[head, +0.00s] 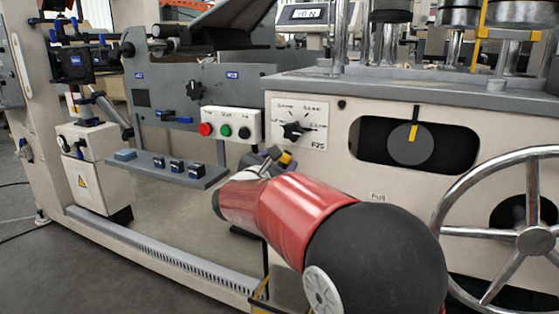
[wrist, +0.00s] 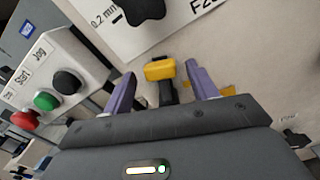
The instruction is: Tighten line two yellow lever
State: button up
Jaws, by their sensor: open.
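A small lever with a yellow end (wrist: 159,70) and a dark stem sticks out from the cream panel in the wrist view. A yellow end (head: 286,157) also shows beside my gripper in the head view, below the black dial. My gripper (wrist: 160,72) is open, with one purple finger on each side of the yellow end. Gaps show between the fingers and the lever, so it is not held. In the head view my gripper (head: 268,157) is partly hidden by my red and black arm. Which line the lever belongs to cannot be read.
A dial with a black knob (head: 293,131) is just above the lever. A button box (head: 226,126) with red, green and black buttons stands close on the left. A grey shelf (head: 205,178) juts out lower left. A large handwheel (head: 528,238) is at the right.

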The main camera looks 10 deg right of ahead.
jog(key=shift+w+d, duration=0.45)
jog(key=shift+w, duration=0.1)
grip_shut()
